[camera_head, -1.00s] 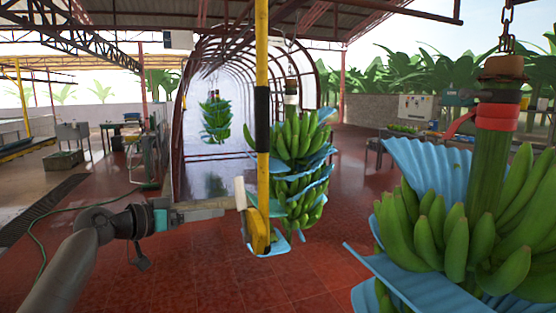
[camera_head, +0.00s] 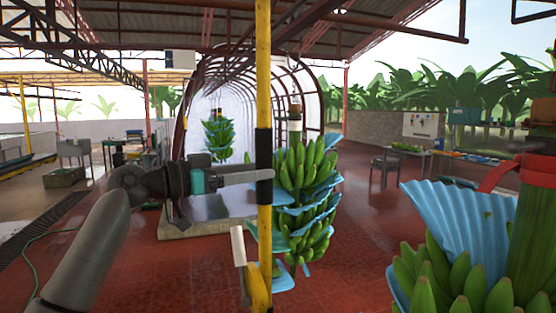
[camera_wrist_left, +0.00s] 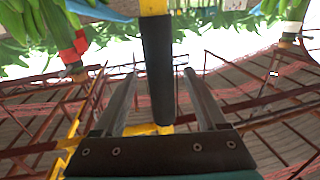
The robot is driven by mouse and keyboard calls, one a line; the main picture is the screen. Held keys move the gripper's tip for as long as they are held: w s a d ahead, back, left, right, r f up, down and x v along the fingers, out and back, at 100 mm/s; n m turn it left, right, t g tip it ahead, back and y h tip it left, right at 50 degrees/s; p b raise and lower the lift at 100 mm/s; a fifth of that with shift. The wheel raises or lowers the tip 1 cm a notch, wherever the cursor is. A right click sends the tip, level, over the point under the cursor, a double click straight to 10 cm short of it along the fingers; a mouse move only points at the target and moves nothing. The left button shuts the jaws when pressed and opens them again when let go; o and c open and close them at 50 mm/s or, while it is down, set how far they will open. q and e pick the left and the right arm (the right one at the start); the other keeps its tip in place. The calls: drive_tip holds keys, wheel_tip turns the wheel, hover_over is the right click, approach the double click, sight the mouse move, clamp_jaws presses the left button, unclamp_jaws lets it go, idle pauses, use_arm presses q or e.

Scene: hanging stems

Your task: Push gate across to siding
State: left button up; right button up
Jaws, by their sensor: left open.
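A yellow hanging pole (camera_head: 264,80) with a black band (camera_head: 264,150) drops from the roof frame in the middle of the head view. I take this pole to be the gate's handle; I cannot make out the gate itself overhead. My left gripper (camera_head: 262,176) is level with the band's lower part. In the left wrist view, my left gripper (camera_wrist_left: 160,73) is open, with the black band (camera_wrist_left: 158,60) between its two fingers, not gripped. A yellow piece with a pale handle (camera_head: 238,246) is beside the pole lower down. My right gripper is not in view.
A banana bunch with blue sheets (camera_head: 295,215) hangs just right of the pole. A larger bunch (camera_head: 450,275) hangs close at the right. An arched tunnel frame (camera_head: 325,105) stands behind. The red floor (camera_head: 355,250) between the bunches is clear.

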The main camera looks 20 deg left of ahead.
use_arm(q)
drive_tip(key=p+x, duration=0.1)
drive_tip(key=x, duration=0.5)
drive_tip(key=shift+c, duration=0.2)
clamp_jaws()
idle(0.4)
drive_tip(key=shift+f, duration=0.1)
idle(0.6)
